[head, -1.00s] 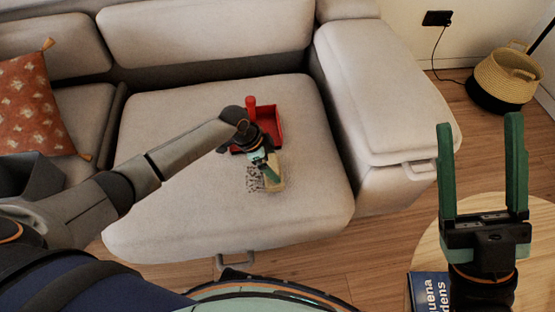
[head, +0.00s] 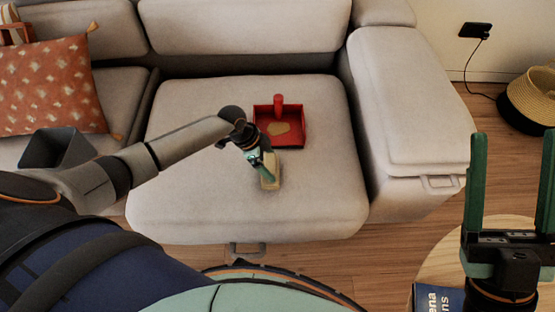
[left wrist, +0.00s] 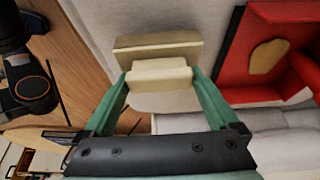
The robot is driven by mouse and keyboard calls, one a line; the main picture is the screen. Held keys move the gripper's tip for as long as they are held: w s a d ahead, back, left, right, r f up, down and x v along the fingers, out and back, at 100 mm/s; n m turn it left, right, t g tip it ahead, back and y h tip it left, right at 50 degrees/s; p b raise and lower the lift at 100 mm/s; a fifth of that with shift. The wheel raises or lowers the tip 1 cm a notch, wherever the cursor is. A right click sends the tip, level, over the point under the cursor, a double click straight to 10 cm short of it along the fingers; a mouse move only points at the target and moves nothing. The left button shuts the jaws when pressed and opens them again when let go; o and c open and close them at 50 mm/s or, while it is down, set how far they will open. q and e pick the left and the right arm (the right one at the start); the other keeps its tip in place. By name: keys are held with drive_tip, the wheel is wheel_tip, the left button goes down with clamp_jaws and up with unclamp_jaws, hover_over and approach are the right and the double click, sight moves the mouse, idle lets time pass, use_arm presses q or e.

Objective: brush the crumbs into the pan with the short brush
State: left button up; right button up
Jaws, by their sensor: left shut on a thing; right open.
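The red pan (head: 294,118) lies on the sofa seat with its handle toward the backrest. A flat tan patch (head: 279,128), likely the crumbs, lies inside it; single crumbs cannot be made out. The pan (left wrist: 238,60) also shows at the upper right of the left wrist view. My left gripper (head: 264,168) is shut on the short cream brush (head: 273,182), on or just above the seat in front of the pan. The brush block (left wrist: 160,72) shows between its fingers in the left wrist view. My right gripper (head: 512,140) is open and empty at the right.
The seat cushion (head: 190,190) is bare around the brush and pan. A sofa armrest (head: 415,110) rises to the right. A dark grey open bin (head: 55,148) and an orange pillow (head: 55,90) are at the left. A round wooden table (head: 440,260) with a blue book (head: 437,299) is at lower right.

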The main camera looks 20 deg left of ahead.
use_arm(q)
drive_tip(key=shift+s+a, duration=0.1)
drive_tip(key=shift+a, duration=0.25)
drive_tip(key=shift+w+a+f+b, duration=0.1)
drive_tip(key=shift+w+a+b, duration=0.1)
drive_tip(key=shift+w+b, duration=0.3)
drive_tip(key=shift+w, duration=0.3)
drive_tip(key=shift+w+d, duration=0.45)
drive_tip(key=shift+d, duration=0.4)
drive_tip(key=shift+w+d, duration=0.4)
drive_tip(key=shift+d, duration=0.45)
drive_tip(key=shift+w+d+f+b, duration=0.1)
drive_tip(key=shift+w+d+b, duration=0.2)
drive_tip(key=shift+d, duration=0.45)
drive_tip(key=shift+w+d+r+b, duration=0.1)
drive_tip(key=shift+w+d+b, duration=0.2)
drive_tip(key=shift+d, duration=0.45)
drive_tip(key=shift+w+d+f+b, duration=0.1)
drive_tip(key=shift+w+d+b, duration=0.2)
drive_tip(key=shift+d, duration=0.45)
drive_tip(key=shift+w+d, duration=0.35)
drive_tip(key=shift+d, duration=0.25)
drive_tip(key=shift+w+d, duration=0.3)
drive_tip(key=shift+d, duration=0.3)
